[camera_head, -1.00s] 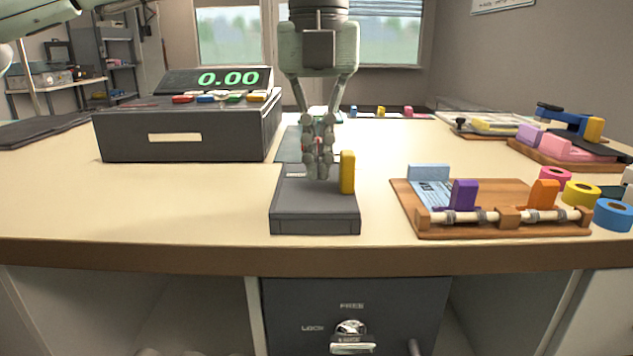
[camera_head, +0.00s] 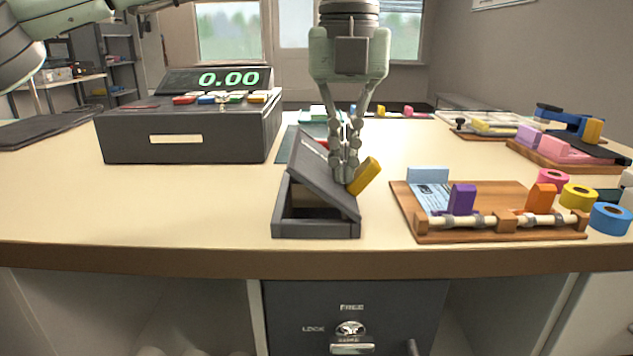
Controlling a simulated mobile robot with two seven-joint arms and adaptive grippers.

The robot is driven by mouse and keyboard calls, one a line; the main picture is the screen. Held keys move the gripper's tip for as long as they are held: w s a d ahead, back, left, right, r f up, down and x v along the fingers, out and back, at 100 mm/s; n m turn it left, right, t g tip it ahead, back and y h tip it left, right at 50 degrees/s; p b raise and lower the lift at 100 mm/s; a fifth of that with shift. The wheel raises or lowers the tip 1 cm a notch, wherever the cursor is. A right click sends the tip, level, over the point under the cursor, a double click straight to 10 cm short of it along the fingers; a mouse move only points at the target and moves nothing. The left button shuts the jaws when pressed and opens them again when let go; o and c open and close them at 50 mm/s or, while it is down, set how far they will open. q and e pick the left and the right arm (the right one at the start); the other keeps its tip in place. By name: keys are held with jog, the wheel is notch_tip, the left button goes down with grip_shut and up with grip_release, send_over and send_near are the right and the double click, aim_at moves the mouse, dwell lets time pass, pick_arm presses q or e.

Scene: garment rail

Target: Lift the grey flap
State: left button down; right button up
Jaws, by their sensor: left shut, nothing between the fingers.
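The grey flap (camera_head: 322,182) is the lid of a small grey box (camera_head: 317,229) at the desk's front middle. It stands tilted, its left side raised and its right side low at the box's right edge, so the dark inside shows from the front. A yellow tab (camera_head: 365,176) on the flap leans to the right. My left gripper (camera_head: 345,178) comes down from above, shut and empty, with its fingertips just left of the yellow tab and close to the flap. Whether they touch cannot be told. My right gripper is not in view.
A cash register (camera_head: 190,135) reading 0.00 stands to the left. A wooden board (camera_head: 490,200) with purple and orange clips lies close on the right, with tape rolls (camera_head: 612,218) beyond it. The desk between the register and front edge is clear.

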aim_at(363, 165)
pick_arm(q)
jog(key=shift+s+d+f, duration=0.1)
jog(key=shift+d+f, duration=0.05)
jog(key=shift+d, duration=0.6)
jog(key=shift+d+f+p, duration=0.1)
jog(key=shift+d+p, duration=0.2)
notch_tip(363, 165, up, 5)
jog(key=p, duration=0.3)
jog(key=shift+d+f+p, duration=0.15)
jog(key=shift+p, duration=0.2)
jog(key=shift+d+r+p, duration=0.2)
jog(key=shift+r+p, duration=0.6)
jog(key=shift+r, duration=0.7)
jog(key=shift+d+r, duration=0.15)
jog(key=shift+r, duration=0.65)
